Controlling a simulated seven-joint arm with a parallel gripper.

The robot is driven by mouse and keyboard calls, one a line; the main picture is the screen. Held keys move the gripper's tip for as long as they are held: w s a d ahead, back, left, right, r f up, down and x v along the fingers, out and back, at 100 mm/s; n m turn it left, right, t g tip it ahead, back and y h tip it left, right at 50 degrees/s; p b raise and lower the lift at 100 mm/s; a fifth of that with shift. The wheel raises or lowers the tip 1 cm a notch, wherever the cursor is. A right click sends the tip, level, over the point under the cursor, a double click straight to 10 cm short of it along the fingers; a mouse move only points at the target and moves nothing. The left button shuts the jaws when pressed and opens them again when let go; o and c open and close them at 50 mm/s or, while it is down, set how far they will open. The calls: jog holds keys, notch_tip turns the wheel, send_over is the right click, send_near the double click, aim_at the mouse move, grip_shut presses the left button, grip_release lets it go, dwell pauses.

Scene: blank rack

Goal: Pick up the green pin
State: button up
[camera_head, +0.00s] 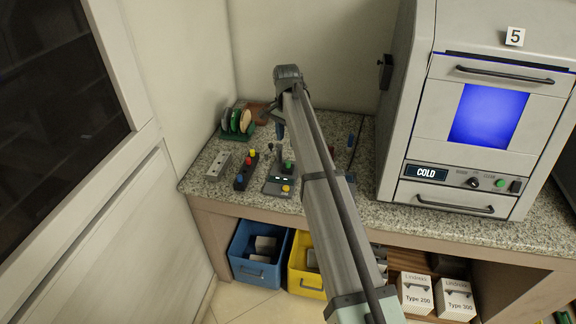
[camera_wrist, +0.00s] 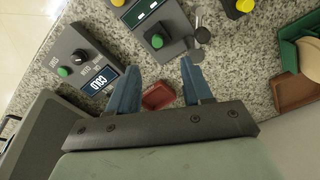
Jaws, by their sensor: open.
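I cannot pick out a separate green pin for certain. A green round-topped piece (camera_head: 288,166) stands on a small grey control box (camera_head: 277,187) on the counter; it also shows in the wrist view (camera_wrist: 157,41), just beyond my fingertips. My gripper (camera_wrist: 161,66) has its two blue fingers spread with nothing between them. In the head view my gripper (camera_head: 281,131) is above the counter, behind the control box, partly hidden by my arm. Another green button (camera_wrist: 64,71) is on the panel marked COLD, left of my fingers in the wrist view.
The large grey machine (camera_head: 408,130) stands at the right. A green rack (camera_head: 236,135) holds several discs at the back left. A box with coloured knobs (camera_head: 245,170) is left of the control box. A dark red dish (camera_wrist: 158,97) lies beneath my fingers. Bins stand below.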

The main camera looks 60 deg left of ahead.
send_over(288, 162)
notch_tip(288, 162, down, 5)
jog(key=shift+a+r, duration=0.15)
jog(key=shift+r, duration=0.05)
jog(key=shift+d+f, duration=0.2)
jog(key=shift+f, duration=2.4)
jog(key=shift+c, duration=0.5)
grip_shut()
